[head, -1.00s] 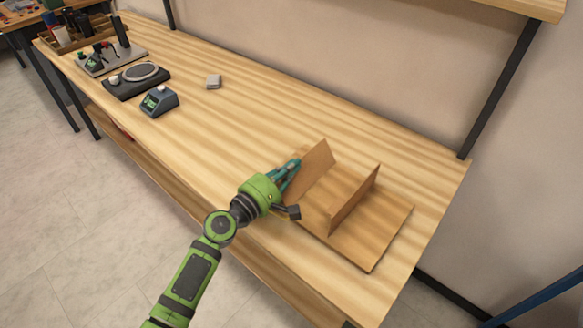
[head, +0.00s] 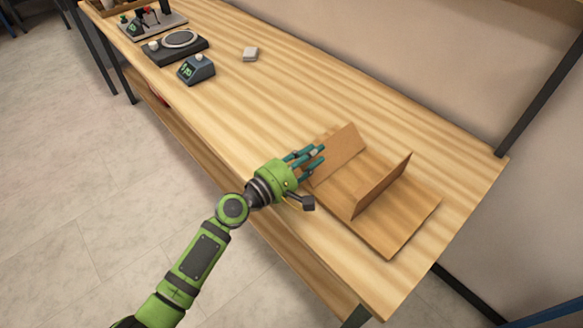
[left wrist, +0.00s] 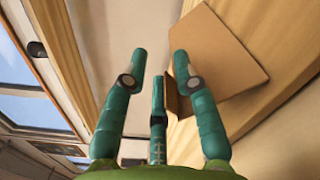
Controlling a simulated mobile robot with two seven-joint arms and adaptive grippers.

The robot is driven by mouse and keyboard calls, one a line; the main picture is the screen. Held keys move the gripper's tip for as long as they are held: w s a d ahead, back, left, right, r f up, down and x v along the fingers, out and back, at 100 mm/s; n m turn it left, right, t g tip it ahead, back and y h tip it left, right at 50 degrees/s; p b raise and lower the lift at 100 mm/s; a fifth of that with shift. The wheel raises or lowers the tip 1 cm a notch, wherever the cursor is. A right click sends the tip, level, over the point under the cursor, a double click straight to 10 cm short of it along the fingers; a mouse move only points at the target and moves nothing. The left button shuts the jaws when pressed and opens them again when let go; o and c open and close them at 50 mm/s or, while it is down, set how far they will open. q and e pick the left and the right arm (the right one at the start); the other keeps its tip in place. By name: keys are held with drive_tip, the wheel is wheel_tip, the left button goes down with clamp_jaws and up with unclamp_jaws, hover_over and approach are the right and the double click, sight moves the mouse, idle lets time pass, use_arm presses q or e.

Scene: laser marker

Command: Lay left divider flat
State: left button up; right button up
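The left divider (head: 338,153) is a brown panel on the left side of a brown board (head: 400,222) lying on the workbench. It leans at a slant, neither upright nor flat. The right divider (head: 382,187) stands upright on the board. My left gripper (head: 313,160) is just left of the left divider, its teal fingers spread and nothing between them. In the left wrist view the open fingers (left wrist: 157,68) show with a brown panel (left wrist: 222,55) beyond the right finger. Whether a finger touches the divider I cannot tell. My right gripper is not in view.
The wooden workbench (head: 300,85) is clear behind the board. The bench's right edge is close to the board.

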use_arm(q)
drive_tip(key=v, duration=0.8)
drive_tip(key=shift+s+a, duration=0.2)
